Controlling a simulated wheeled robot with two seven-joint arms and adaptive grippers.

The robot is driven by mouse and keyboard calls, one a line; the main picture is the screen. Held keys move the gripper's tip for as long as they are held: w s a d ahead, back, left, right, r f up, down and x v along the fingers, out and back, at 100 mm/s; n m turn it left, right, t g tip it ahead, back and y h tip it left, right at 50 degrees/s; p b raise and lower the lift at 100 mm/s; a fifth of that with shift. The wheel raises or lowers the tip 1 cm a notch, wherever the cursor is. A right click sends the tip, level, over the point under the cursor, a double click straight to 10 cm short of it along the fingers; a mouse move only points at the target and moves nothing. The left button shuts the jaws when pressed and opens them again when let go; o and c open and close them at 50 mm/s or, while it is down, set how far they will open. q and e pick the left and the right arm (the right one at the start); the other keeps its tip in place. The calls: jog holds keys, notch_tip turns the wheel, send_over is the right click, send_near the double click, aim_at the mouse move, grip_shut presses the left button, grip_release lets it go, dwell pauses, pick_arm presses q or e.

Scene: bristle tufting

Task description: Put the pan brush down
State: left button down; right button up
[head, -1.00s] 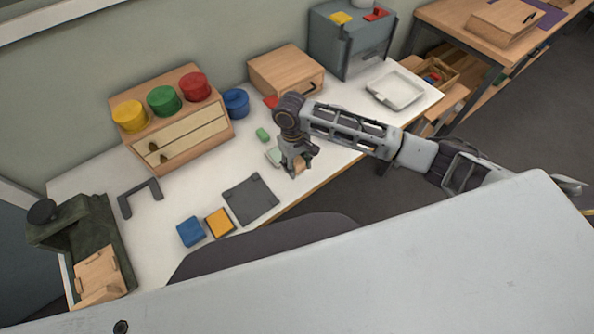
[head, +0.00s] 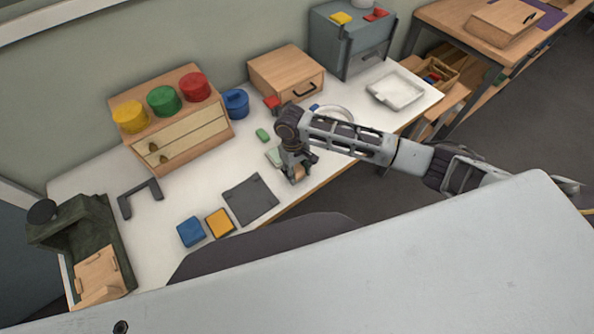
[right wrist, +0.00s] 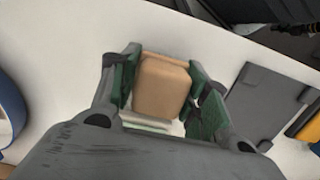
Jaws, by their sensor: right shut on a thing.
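The pan brush shows as a tan wooden block (right wrist: 162,88) between the green-padded fingers of my right gripper (right wrist: 163,95) in the right wrist view. The gripper is shut on it. In the head view my right gripper (head: 295,175) is low over the front part of the white table (head: 335,152), right of a dark grey square mat (head: 251,200). Only a little of the brush (head: 299,173) shows there. Its underside is hidden, so I cannot tell whether it touches the table. My left gripper is out of view.
A pale green block (head: 274,157) lies close beside the gripper, with a small green block (head: 262,135) behind. Blue (head: 191,232) and orange (head: 220,223) blocks sit left of the mat. A white round dish (head: 337,113) and a white tray (head: 397,88) stand right.

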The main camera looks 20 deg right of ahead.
jog(key=shift+f, duration=0.1)
jog(key=o, duration=0.9)
jog(key=r, duration=0.4)
jog(key=w+r, duration=0.1)
jog(key=r, duration=0.7)
jog(key=shift+w+a+r, duration=0.1)
jog(key=shift+w+a, duration=0.1)
jog(key=shift+a, duration=0.05)
dwell(0.5)
